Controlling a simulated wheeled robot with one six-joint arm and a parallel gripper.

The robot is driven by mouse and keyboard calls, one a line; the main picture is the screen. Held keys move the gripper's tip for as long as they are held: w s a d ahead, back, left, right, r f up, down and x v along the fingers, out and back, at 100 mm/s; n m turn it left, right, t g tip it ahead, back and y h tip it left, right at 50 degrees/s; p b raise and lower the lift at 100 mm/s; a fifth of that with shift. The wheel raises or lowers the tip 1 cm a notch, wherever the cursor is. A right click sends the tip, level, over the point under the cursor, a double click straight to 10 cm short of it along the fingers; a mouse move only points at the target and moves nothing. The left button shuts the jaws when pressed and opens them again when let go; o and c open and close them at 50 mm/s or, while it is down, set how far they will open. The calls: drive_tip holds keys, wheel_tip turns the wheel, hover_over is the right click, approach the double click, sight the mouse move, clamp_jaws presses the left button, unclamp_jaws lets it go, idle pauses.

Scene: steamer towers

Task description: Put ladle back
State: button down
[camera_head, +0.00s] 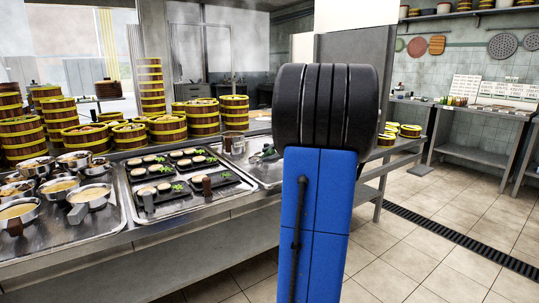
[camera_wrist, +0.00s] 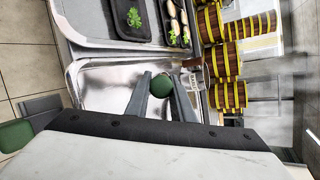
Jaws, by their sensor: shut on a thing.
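In the wrist view my gripper (camera_wrist: 162,80) reaches over a shiny metal tray (camera_wrist: 105,85), its two grey fingers on either side of a dark green rounded thing (camera_wrist: 162,86). I take this as the held ladle, seen end-on; its bowl and the rest of its length are hidden or cannot be made out. In the head view a small dark green and grey shape (camera_head: 266,153) shows over the right tray, partly hidden by my arm. A metal pot (camera_head: 234,143) stands at that tray's back left edge.
Left of the tray, a large tray (camera_head: 128,203) holds black dishes of food. Metal sauce pans (camera_head: 90,196) stand at the far left. Stacked yellow-banded steamers (camera_head: 196,118) line the counter's back. Tiled floor (camera_head: 440,235) is open at right.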

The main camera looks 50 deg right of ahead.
drive_tip(key=shift+f, duration=0.5)
idle(0.4)
drive_tip(key=c, duration=1.5)
unclamp_jaws()
drive_tip(key=shift+o, duration=0.2)
drive_tip(key=shift+s, duration=0.1)
drive_tip(key=v, duration=1.7)
drive_tip(key=shift+s+r, duration=0.1)
drive_tip(key=shift+r, duration=0.05)
